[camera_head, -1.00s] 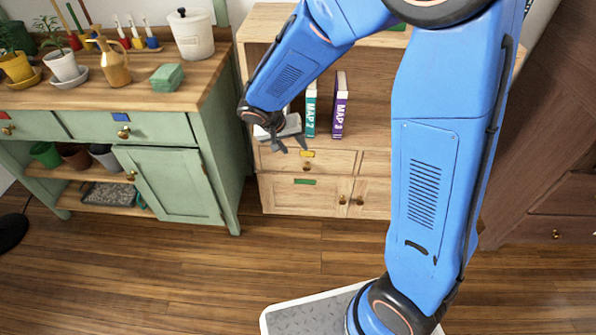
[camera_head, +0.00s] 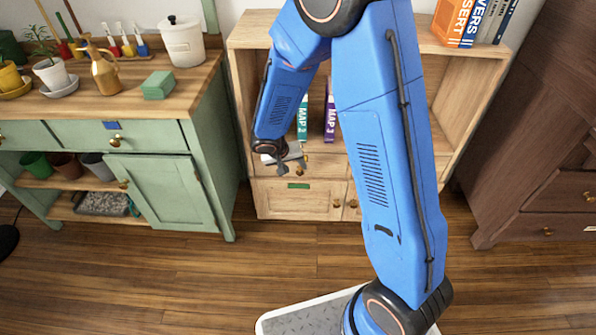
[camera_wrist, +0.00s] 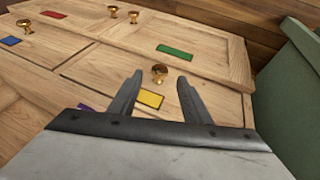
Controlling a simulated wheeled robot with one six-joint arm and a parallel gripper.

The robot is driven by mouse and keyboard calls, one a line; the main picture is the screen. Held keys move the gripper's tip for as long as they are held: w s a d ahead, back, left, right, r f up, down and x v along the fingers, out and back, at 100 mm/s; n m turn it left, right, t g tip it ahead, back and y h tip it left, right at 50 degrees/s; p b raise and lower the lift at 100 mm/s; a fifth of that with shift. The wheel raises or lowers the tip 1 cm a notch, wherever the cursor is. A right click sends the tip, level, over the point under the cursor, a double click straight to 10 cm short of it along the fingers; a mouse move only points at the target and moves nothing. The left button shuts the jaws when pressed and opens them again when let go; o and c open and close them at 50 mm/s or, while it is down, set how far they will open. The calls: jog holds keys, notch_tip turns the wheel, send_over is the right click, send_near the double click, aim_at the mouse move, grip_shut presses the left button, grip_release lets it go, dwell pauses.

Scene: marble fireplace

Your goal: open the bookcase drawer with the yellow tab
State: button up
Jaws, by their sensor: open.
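The wooden bookcase (camera_head: 470,110) stands behind my arm. In the wrist view, the yellow tab (camera_wrist: 151,98) sits on its drawer front (camera_wrist: 115,82), beside a brass knob (camera_wrist: 159,72). The drawer looks flush with the front. My gripper (camera_wrist: 160,76) is open and empty, with its fingers to either side of the knob in the picture; I cannot tell whether they reach around it. In the head view, my gripper (camera_head: 292,167) is at the drawer row and largely covers this drawer.
Below the drawer is a door with a green tab (camera_head: 299,186). Red (camera_wrist: 53,14), blue (camera_wrist: 10,41) and purple (camera_wrist: 86,108) tabs mark other fronts. A green cabinet (camera_head: 160,190) stands left of the bookcase. Books (camera_head: 330,118) stand on the shelf above. The floor (camera_head: 190,275) in front is clear.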

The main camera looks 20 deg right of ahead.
aim_at(298, 171)
jog(key=shift+x, duration=2.35)
grip_shut()
